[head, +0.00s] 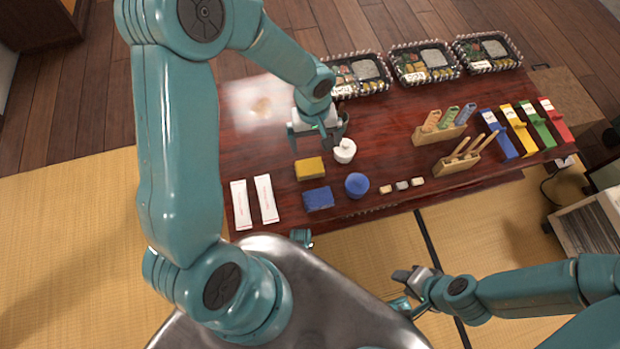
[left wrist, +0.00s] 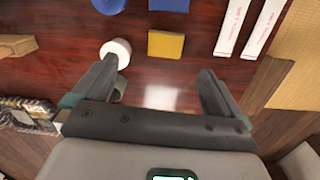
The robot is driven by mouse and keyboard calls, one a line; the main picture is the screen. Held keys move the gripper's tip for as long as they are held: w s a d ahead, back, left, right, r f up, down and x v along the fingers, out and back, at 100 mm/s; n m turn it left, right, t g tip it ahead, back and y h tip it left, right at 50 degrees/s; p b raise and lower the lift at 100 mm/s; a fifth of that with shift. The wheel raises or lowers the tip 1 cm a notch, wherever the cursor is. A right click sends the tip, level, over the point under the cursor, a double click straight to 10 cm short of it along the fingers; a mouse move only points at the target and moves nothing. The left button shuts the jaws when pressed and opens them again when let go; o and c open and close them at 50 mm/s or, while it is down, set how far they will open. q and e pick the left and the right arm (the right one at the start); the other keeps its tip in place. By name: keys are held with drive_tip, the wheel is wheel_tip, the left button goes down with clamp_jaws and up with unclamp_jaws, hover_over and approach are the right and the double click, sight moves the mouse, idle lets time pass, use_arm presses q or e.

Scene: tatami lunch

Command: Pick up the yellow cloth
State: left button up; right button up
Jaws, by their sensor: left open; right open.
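The yellow cloth (head: 310,168), a small folded block, lies flat on the dark red table (head: 385,118). In the left wrist view the yellow cloth (left wrist: 166,44) lies beyond the fingertips, roughly centred between them. My left gripper (head: 318,142) is open and empty, above the table on the far side of the cloth and apart from it. Its two spread fingers (left wrist: 160,74) show in the left wrist view with bare tabletop between them. My right gripper (head: 408,292) is open, low at the near side, away from the table.
A white round object (head: 344,150) stands just right of the yellow cloth. A blue cloth (head: 318,198) and a blue round object (head: 357,185) lie nearer. Two white packets (head: 265,198) lie left. Wooden holders (head: 458,162) stand right; bento trays (head: 424,62) line the back.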

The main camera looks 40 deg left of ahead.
use_arm(q)
drive_tip(key=shift+n+y, duration=0.4)
drive_tip(key=shift+n, duration=0.1)
drive_tip(key=f+b, duration=0.2)
drive_tip(key=f, duration=0.2)
drive_tip(key=a+f+b, duration=0.1)
drive_tip(key=f, duration=0.3)
drive_tip(key=a+f+b, duration=0.1)
drive_tip(key=f+b, duration=0.1)
drive_tip(key=f, duration=0.2)
drive_tip(key=shift+w+a+f+b, duration=0.1)
drive_tip(key=shift+w+f+b, duration=0.15)
drive_tip(key=shift+b, duration=0.1)
wheel_tip(320, 180, down, 5)
drive_tip(key=b, duration=0.2)
drive_tip(key=shift+f+b, duration=0.15)
drive_tip(key=shift+b, duration=0.15)
drive_tip(key=shift+w, duration=0.1)
use_arm(e)
wheel_tip(320, 180, down, 9)
drive_tip(key=w+d, duration=0.1)
drive_tip(key=shift+d+f+m, duration=0.15)
drive_tip(key=shift+m, duration=0.15)
use_arm(q)
drive_tip(key=c, duration=0.8)
